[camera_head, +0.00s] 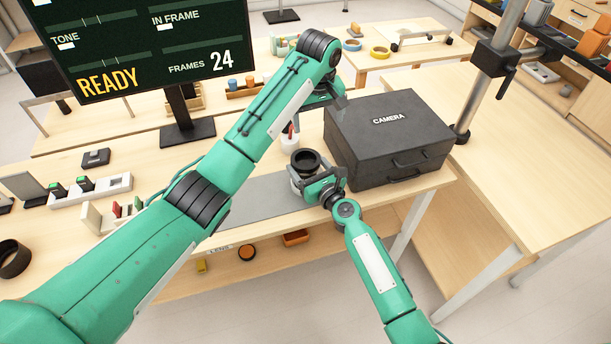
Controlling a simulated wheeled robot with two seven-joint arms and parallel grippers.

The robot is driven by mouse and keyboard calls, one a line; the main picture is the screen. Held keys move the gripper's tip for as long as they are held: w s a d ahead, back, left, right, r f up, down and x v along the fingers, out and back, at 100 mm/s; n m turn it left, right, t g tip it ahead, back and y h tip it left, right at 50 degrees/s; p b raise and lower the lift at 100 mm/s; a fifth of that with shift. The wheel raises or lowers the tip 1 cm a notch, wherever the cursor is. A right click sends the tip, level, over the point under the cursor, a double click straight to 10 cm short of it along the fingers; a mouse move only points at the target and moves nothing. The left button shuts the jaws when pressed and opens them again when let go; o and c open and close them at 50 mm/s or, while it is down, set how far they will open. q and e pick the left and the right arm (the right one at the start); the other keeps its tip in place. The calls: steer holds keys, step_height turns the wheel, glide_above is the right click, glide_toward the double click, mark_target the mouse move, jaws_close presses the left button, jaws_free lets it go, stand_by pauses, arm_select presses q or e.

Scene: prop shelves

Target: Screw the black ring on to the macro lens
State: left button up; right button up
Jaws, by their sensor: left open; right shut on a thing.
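The macro lens (298,186), a pale grey body, stands upright at the front of the bench on a grey mat. A black ring (306,161) sits on top of it; I cannot tell whether it is threaded on or part of the lens. My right gripper (318,187) comes from the front right and is shut on the lens's side. My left gripper (334,103) is above and behind the lens, open and apart from it, its fingers partly hidden by my arm. Another black ring-shaped thing (14,259) lies at the far left.
A black case marked CAMERA (390,138) stands just right of the lens. A screen (150,45) rises behind on a stand. A grey mat (262,200) lies under and left of the lens. A metal post (488,75) stands at right. Small items line the left bench.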

mark_target(305, 163)
arm_select(q)
steer(key=a+f+n, duration=0.1)
steer(key=n, duration=0.6)
steer(key=s+a+f+n+g, duration=0.1)
steer(key=n, duration=0.7)
steer(key=s+a+f+n, duration=0.1)
steer(key=f+n, duration=0.1)
steer(key=n, duration=0.5)
steer(key=shift+a+n+g, duration=0.1)
steer(key=shift+n+g, duration=0.2)
steer(key=shift+n, duration=0.1)
steer(key=shift+f, duration=3.95)
steer(key=shift+c, duration=0.2)
steer(key=c, duration=1)
steer(key=shift+o, duration=0.4)
steer(key=m, duration=0.4)
steer(key=shift+w, duration=0.1)
